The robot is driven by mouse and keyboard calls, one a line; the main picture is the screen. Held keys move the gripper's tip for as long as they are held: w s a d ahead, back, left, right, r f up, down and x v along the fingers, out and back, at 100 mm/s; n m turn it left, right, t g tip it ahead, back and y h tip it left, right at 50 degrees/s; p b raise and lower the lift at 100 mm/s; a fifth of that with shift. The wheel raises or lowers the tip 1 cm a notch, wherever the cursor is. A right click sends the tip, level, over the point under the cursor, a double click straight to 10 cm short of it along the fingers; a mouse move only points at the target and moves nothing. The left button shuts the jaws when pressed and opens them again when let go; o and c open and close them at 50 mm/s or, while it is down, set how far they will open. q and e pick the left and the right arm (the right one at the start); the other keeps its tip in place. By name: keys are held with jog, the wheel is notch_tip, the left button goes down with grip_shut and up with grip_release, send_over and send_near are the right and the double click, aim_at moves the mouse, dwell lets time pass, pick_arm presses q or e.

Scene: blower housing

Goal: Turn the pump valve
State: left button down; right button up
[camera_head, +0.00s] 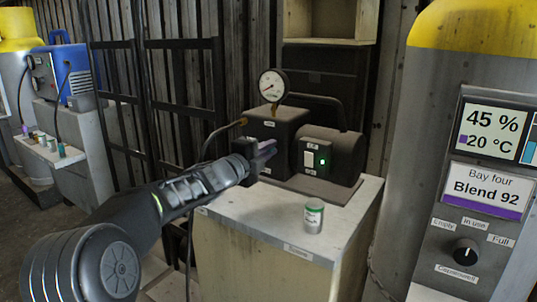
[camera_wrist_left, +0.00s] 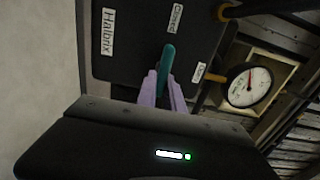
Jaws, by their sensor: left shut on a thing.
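The pump is a dark box (camera_head: 285,128) joined to a rounded motor body (camera_head: 345,150) on a pale cabinet. My left gripper (camera_head: 266,149) reaches in from the left to the front face of the box. In the left wrist view its two purple fingers (camera_wrist_left: 164,88) are shut on the teal valve handle (camera_wrist_left: 169,54). The handle lies between a "Closed" label (camera_wrist_left: 175,18) and an "Open" label (camera_wrist_left: 200,72), with its upper end pointing roughly towards "Closed". In the head view the handle is mostly hidden by the gripper. My right gripper is not in view.
A round gauge (camera_head: 273,85) stands on the box. A large cylinder with a panel (camera_head: 480,190) is at right. A blue machine (camera_head: 66,72) is far left.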

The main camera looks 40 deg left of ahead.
pick_arm(q)
jog(key=shift+f, duration=0.1)
dwell(0.4)
jog(key=c, duration=1.5)
grip_release()
jog(key=shift+o, duration=0.2)
jog(key=shift+s, duration=0.1)
jog(key=s+p, duration=0.1)
jog(key=s, duration=0.6)
jog(key=shift+s, duration=0.3)
jog(key=shift+d, duration=0.1)
